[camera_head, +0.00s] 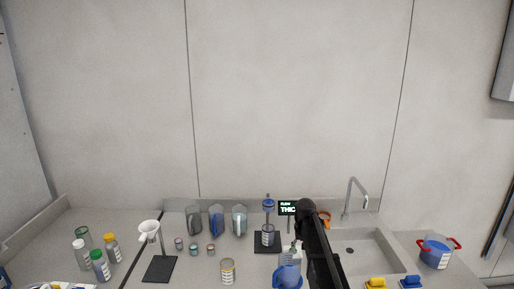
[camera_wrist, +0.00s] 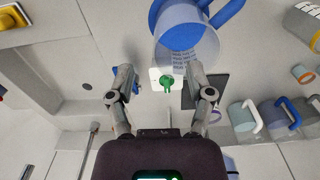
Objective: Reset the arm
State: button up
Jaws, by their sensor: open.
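My gripper (camera_wrist: 163,88) is open and empty in the wrist view, its two fingers spread apart. A small green item on a white square (camera_wrist: 158,78) shows between the fingertips, on the counter below. A jug with blue contents and a blue handle (camera_wrist: 187,28) is close by the right finger in the wrist view. In the head view my dark arm reaches up from the bottom over the counter, left of the sink. The fingers are hard to make out there. The same jug (camera_head: 286,277) stands just left of the arm.
Three handled jugs (camera_head: 216,222) stand along the back. A stand with a white cup (camera_head: 149,231), small cans (camera_head: 196,249), a larger can (camera_head: 228,272) and capped bottles (camera_head: 100,266) are left. The sink (camera_head: 362,252) and a red-handled pot (camera_head: 436,254) are right.

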jog(key=s+f+b, duration=0.4)
jog(key=s, duration=0.9)
jog(key=s+f+b, duration=0.5)
jog(key=s, duration=0.9)
jog(key=shift+s+f, duration=0.15)
jog(key=shift+s, duration=0.05)
